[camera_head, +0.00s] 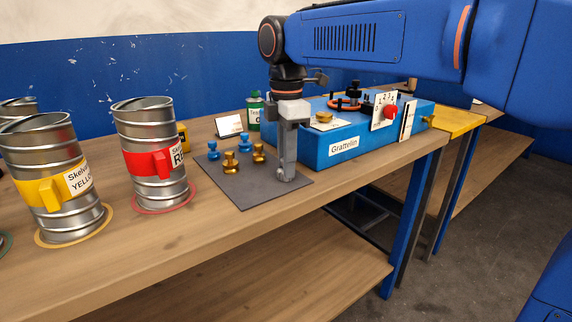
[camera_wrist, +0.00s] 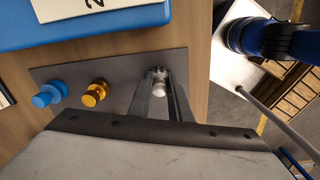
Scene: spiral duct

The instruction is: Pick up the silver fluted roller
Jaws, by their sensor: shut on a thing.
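The silver fluted roller (camera_wrist: 159,75) is between the fingertips of my gripper (camera_wrist: 160,88) in the wrist view, and the fingers are shut on it. In the head view my gripper (camera_head: 286,176) points straight down at the right part of the dark grey mat (camera_head: 248,193). A small silver part of the roller (camera_head: 281,175) shows at the fingertips; the fingers hide the rest. The roller is at or just above the mat; I cannot tell if it touches.
Gold pieces (camera_head: 231,163) and blue pieces (camera_head: 214,150) stand on the mat, left of my gripper. A blue box labelled Grattelin (camera_head: 375,143) stands close on the right. Metal ducts with a red band (camera_head: 150,163) and a yellow band (camera_head: 48,193) stand at the left.

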